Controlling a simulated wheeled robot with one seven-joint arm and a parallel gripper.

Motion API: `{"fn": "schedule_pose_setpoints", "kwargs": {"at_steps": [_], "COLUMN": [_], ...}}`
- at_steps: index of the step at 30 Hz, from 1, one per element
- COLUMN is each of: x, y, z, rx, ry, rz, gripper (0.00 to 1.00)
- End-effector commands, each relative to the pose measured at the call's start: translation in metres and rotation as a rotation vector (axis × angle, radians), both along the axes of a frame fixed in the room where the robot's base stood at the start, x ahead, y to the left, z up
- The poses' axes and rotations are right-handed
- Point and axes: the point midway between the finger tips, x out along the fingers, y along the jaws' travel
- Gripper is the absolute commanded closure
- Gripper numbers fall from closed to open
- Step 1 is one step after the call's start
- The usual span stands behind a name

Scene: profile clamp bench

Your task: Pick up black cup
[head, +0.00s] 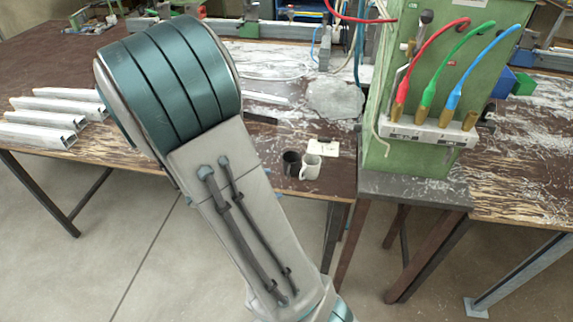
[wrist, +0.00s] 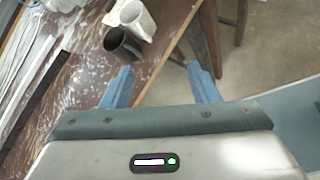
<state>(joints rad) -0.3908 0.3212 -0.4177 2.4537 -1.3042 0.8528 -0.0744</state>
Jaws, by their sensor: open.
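The black cup (head: 291,163) stands near the front edge of the brown workbench (head: 270,190) in the head view, just left of a white cup (head: 310,167). In the wrist view the black cup (wrist: 122,46) is at the upper left, below the white cup (wrist: 137,19). My gripper (wrist: 160,80) shows two blue fingers spread wide apart, with nothing between them. The black cup lies beyond the left fingertip, apart from it.
A pale square piece (head: 322,147) lies behind the cups. A green box with coloured hoses (head: 420,125) stands to the right. Metal profiles (head: 45,120) lie at the far left. Bench legs (wrist: 212,38) and open floor (wrist: 270,50) show in the wrist view.

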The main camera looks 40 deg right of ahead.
Motion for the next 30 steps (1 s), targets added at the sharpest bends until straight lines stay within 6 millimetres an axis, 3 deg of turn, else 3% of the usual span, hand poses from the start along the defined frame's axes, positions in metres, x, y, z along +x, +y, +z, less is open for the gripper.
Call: {"fn": "schedule_pose_setpoints", "kwargs": {"at_steps": [6,12,17,24,30], "x": [0.034,0.051,0.058,0.070,0.077], "y": [-0.010,-0.012,-0.026,-0.068,-0.086], "z": [-0.027,-0.038,-0.046,-0.063,-0.071], "rx": [-0.205,-0.291,-0.305,-0.304,-0.302], "ry": [0.224,0.324,0.341,0.342,0.339], "rz": [0.295,0.431,0.450,0.448,0.450], "gripper": [0.45,0.45,0.45,0.45,0.45]}}
